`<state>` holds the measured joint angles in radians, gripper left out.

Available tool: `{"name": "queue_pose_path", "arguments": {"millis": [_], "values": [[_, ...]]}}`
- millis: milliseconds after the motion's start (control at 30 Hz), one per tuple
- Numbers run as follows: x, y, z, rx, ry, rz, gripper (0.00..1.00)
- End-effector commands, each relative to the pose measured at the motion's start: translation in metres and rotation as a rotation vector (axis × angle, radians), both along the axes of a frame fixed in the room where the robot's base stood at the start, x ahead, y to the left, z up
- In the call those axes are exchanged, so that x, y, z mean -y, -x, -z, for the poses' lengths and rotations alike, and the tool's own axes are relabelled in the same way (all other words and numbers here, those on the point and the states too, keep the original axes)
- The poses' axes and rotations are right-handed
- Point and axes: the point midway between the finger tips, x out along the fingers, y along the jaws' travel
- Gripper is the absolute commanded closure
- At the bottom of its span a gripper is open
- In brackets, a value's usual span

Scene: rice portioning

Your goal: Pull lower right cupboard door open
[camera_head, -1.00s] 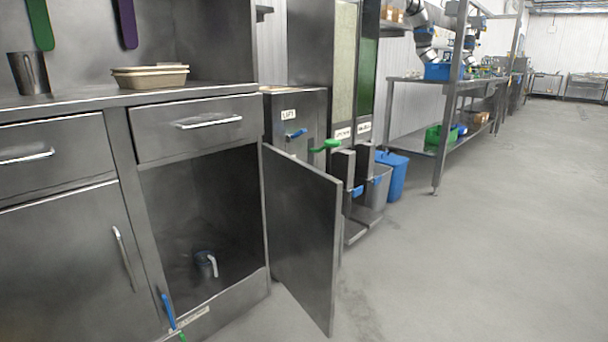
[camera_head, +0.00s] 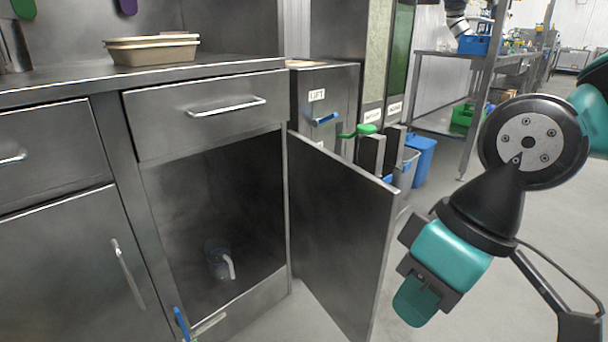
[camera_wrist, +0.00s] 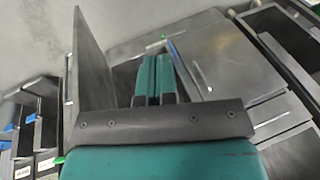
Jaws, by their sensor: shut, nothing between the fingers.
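The lower right cupboard door (camera_head: 338,235) is a flat grey metal panel. It stands wide open, swung out from its hinge side at the right of the cupboard opening. The dark cupboard interior (camera_head: 190,210) is exposed, with a clear jug (camera_head: 219,262) inside near the bottom. My gripper (camera_head: 415,300) is to the right of the door's free edge and appears apart from it. In the wrist view the teal fingers (camera_wrist: 153,78) are together with nothing between them, and the door (camera_wrist: 93,60) stands upright left of them. The door's handle is not visible in the head view.
A closed drawer (camera_head: 205,112) with a bar handle is above the opening. A closed cupboard door (camera_head: 70,265) is at left. Beige trays (camera_head: 150,50) sit on the counter (camera_head: 60,88). A blue bin (camera_head: 424,158) stands beyond the door. Floor is clear at right.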

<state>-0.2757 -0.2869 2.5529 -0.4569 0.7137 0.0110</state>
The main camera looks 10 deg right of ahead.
Motion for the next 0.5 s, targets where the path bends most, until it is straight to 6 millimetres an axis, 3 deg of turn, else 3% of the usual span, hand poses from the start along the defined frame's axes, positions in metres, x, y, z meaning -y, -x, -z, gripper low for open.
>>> {"name": "queue_pose_path", "arguments": {"millis": [200, 500], "values": [[-0.007, -0.054, -0.038, -0.009, 0.108, 0.171, 1.0], [-0.019, -0.143, -0.055, 0.19, 0.383, 0.396, 1.0]]}}
